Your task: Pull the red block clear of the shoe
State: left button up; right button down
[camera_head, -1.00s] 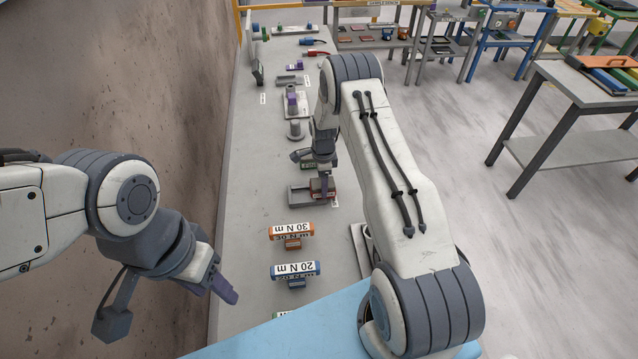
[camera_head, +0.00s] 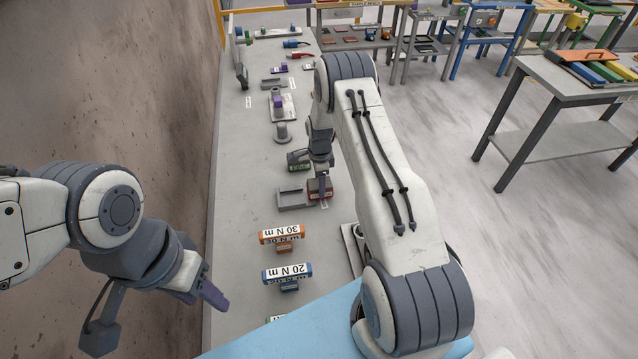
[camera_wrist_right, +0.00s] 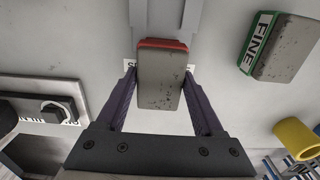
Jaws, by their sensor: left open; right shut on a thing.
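The red block (camera_head: 320,189) stands at the right end of the grey shoe (camera_head: 292,199) in the head view. In the right wrist view the block (camera_wrist_right: 161,80) shows a worn grey face and a red far edge. My right gripper (camera_wrist_right: 161,100) is shut on it, one purple finger along each side. The shoe's pale channel (camera_wrist_right: 166,17) lies just beyond the block's red edge. I cannot tell whether block and shoe still touch. My right gripper (camera_head: 322,180) partly covers the block in the head view. My left gripper (camera_head: 205,292) is open and empty, left of the slab.
A green block marked FINE (camera_wrist_right: 258,42) lies near the right gripper. Orange 30 N m (camera_head: 282,234) and blue 20 N m (camera_head: 287,273) pieces stand nearer on the slab. A grey round post (camera_head: 282,132) stands farther back.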

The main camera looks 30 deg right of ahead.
aim_at(329, 181)
jog(key=shift+r, duration=0.1)
jog(key=shift+s+d+r+p, duration=0.2)
jog(key=shift+d+r+p, duration=0.15)
jog(key=shift+d+r, duration=0.4)
jog(key=shift+s+d+r+p, duration=0.2)
jog(key=shift+d+r+p, duration=0.1)
jog(key=shift+d+r, duration=0.4)
